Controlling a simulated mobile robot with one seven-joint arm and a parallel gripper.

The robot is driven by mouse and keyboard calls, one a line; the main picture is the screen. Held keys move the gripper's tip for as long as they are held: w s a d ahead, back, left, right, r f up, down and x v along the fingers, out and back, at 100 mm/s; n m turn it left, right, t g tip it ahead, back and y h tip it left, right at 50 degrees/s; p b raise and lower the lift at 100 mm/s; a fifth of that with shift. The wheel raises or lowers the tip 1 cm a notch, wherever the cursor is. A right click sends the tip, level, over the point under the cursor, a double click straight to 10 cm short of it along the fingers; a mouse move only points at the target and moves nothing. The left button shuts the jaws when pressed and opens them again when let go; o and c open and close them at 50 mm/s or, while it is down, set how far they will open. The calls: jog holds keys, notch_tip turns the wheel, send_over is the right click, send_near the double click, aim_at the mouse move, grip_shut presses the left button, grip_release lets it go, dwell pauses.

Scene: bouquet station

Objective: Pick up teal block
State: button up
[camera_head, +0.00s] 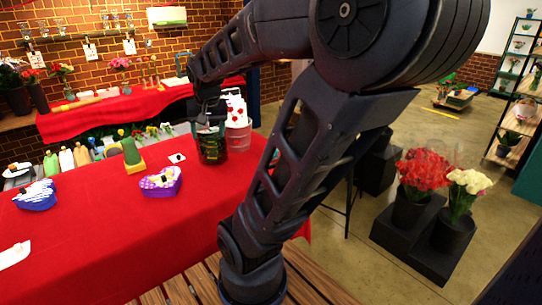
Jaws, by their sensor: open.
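I cannot make out a teal block for certain in the head view. A green upright thing (131,152) with a yellow base stands on the red-covered table (110,235). My gripper (207,118) is at the far right part of this table, pointing down over a dark pot-like thing (212,150). Its fingers are small and dark against that thing, so I cannot tell whether they touch it. My own arm crosses the middle of the view and hides what is behind it.
A purple heart-shaped box (161,183) and a blue-and-white one (36,196) sit on the table. White cups with red spots (237,125) stand right beside the dark pot-like thing. The table's front middle is clear.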

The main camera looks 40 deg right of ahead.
jog(key=w+d+f+m+g+h, duration=0.1)
jog(key=w+d+f+m, duration=0.25)
jog(key=d, duration=0.35)
jog(key=w+d+f+m+g+h, duration=0.1)
jog(key=w+d+f+m, duration=0.25)
jog(key=d, duration=0.25)
jog(key=shift+w+d+f+m+g+h, duration=0.4)
jog(key=shift+d+f+m, duration=0.75)
jog(key=shift+d+f, duration=1.4)
jog(key=shift+w+d+f+m+g+h, duration=0.3)
jog(key=shift+d+f+m, duration=1.1)
jog(key=shift+d, duration=1.9)
jog(key=shift+w+d+f+m+g+h, duration=0.2)
jog(key=shift+w+d+f+m+g, duration=0.4)
jog(key=shift+d+f, duration=2.1)
jog(key=shift+m, duration=0.25)
jog(key=shift+d+x, duration=0.25)
jog(key=shift+x, duration=1)
jog(key=shift+d+x, duration=0.2)
jog(key=shift+x, duration=1.05)
jog(key=shift+w+r, duration=0.2)
jog(key=c, duration=1.1)
jog(key=shift+o, duration=0.2)
jog(key=shift+r, duration=0.15)
